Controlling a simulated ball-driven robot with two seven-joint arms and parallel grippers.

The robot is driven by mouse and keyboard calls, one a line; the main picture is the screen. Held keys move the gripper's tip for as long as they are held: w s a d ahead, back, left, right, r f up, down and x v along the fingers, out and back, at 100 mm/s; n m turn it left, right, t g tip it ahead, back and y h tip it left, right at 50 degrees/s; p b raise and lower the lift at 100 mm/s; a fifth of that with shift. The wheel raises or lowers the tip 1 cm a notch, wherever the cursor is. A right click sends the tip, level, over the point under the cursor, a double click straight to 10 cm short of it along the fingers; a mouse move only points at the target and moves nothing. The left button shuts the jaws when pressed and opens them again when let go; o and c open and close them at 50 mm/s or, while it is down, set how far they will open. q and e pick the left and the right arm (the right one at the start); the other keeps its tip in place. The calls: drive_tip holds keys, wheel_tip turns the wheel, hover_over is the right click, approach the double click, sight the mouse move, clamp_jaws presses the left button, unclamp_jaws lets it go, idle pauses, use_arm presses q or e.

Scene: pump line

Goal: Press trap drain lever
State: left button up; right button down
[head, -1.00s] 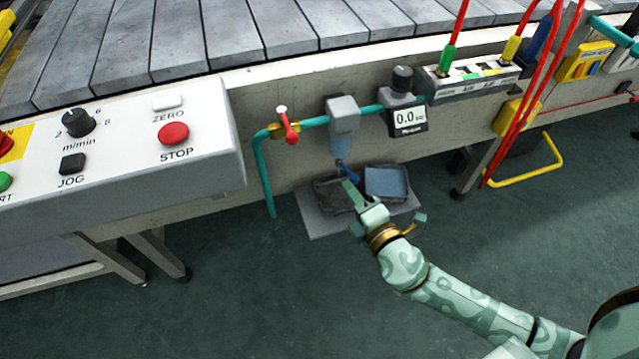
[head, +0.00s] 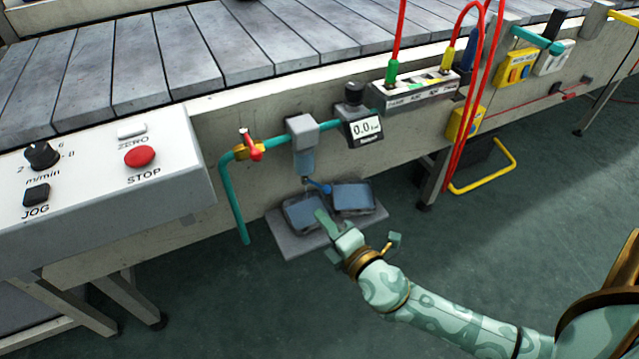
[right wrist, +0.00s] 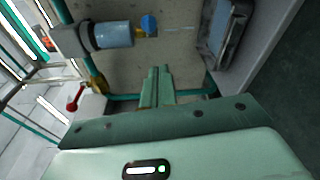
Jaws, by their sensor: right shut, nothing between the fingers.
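The trap drain lever (head: 319,187) is a small blue lever at the foot of the trap, a grey-topped housing with a clear bluish bowl (head: 304,160). It slants slightly down to the right. The lever also shows in the right wrist view (right wrist: 149,26), beside the end of the bowl (right wrist: 113,34). My right gripper (head: 321,217) is shut and empty, just below the lever in the head view, with a visible gap. In the right wrist view its closed fingers (right wrist: 158,86) point toward the area below the lever. My left gripper is not in view.
Two shallow trays, left (head: 302,213) and right (head: 353,198), both bluish inside, stand on a grey plate (head: 292,245) below the trap. A teal pipe (head: 232,200) with a red-handled valve (head: 250,143) is left. A gauge (head: 364,128) and red hoses (head: 470,110) are right.

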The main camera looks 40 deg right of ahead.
drive_tip(key=s+d, duration=0.5)
drive_tip(key=d, duration=0.2)
drive_tip(key=shift+s, duration=0.25)
drive_tip(key=shift+d+r, duration=0.1)
